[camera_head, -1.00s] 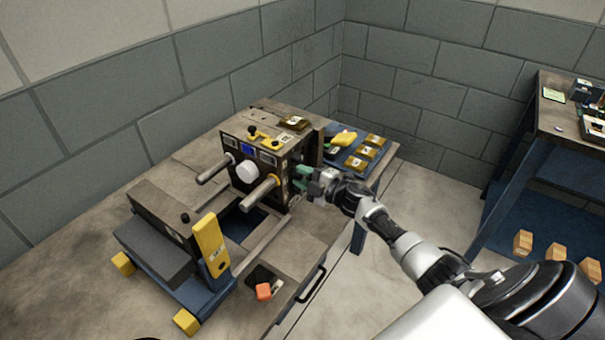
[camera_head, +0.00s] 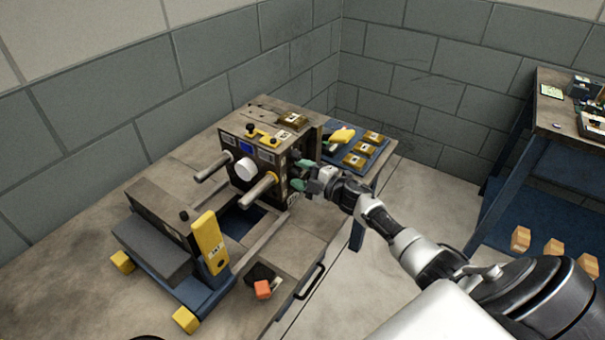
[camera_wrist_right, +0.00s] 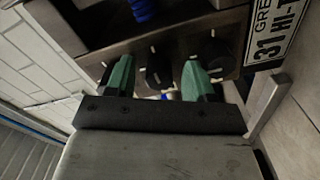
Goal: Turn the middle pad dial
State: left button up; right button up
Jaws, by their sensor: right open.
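The machine (camera_head: 262,170) stands on the bench, with a row of dark dials on its right side panel (camera_wrist_right: 226,24). In the right wrist view the middle pad dial (camera_wrist_right: 158,72) is a dark knob between my two green fingertips. My right gripper (camera_head: 301,175) is open at that side panel; it also shows in the wrist view (camera_wrist_right: 158,80). One fingertip is on each side of the middle dial, and I cannot tell whether they touch it. Another dark dial (camera_wrist_right: 222,50) is beside the right fingertip. My left gripper is not in view.
A licence-style plate (camera_wrist_right: 277,30) is beside the dials. Behind my gripper, a blue tray (camera_head: 341,160) holds several brass-coloured blocks and a yellow piece. A second table (camera_head: 552,118) stands at right, beyond free floor.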

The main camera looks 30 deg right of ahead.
jog(key=v, duration=1)
jog(key=shift+s+d+b, duration=0.15)
jog(key=shift+s+b, duration=0.2)
jog(key=shift+f, duration=0.1)
